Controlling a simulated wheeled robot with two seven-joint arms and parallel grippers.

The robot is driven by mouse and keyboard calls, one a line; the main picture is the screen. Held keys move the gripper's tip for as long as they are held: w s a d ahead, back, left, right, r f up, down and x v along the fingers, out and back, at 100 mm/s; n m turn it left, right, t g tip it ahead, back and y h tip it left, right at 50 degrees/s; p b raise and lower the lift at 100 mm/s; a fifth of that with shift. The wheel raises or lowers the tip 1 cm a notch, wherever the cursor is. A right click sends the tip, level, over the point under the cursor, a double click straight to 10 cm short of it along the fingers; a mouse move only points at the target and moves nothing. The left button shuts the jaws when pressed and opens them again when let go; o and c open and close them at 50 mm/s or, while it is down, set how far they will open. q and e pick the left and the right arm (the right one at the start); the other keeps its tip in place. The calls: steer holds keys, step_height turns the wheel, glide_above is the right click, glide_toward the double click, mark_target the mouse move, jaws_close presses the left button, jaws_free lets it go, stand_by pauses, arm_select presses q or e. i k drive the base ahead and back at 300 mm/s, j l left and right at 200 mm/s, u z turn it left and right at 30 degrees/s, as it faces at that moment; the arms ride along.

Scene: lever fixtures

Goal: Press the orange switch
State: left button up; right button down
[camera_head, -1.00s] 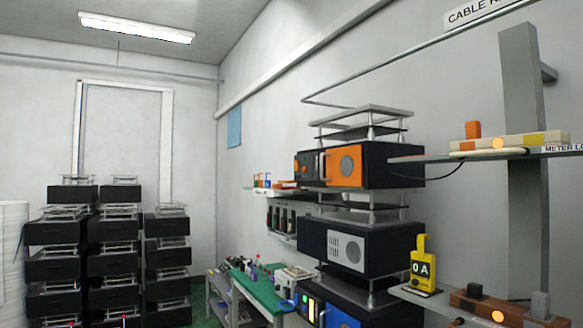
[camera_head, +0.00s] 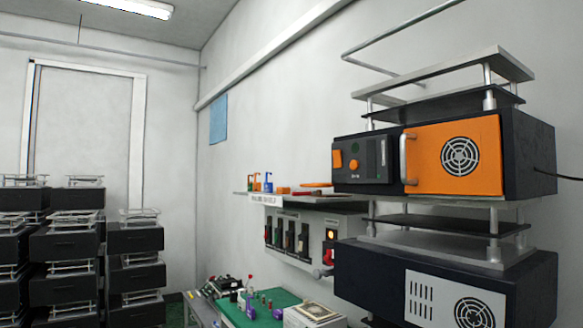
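Several orange parts are in view, and I cannot tell for sure which is the switch. An orange rectangular button (camera_head: 337,159) sits on the dark control panel of the orange-doored device (camera_head: 458,158). A small orange knob (camera_head: 354,164) is beside it, under a dark green round part. On the wall-mounted lever panel (camera_head: 300,236) there is a small glowing orange square (camera_head: 331,234) above a red lever (camera_head: 330,254). Several dark levers (camera_head: 290,237) stand in a row to its left. Neither of my grippers is in view.
A vented device (camera_head: 440,295) sits below the orange-doored one at the right. A green-topped bench (camera_head: 265,303) with small items is at bottom centre. A shelf (camera_head: 290,199) with orange and blue items is above the levers. Stacked black boxes (camera_head: 65,245) fill the left.

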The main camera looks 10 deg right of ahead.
mark_target(337, 154)
steer(key=i+j, duration=0.2)
steer(key=i, duration=0.4)
steer(key=i+j+u, duration=0.1)
steer(key=i, duration=0.5)
steer(key=j, duration=0.1)
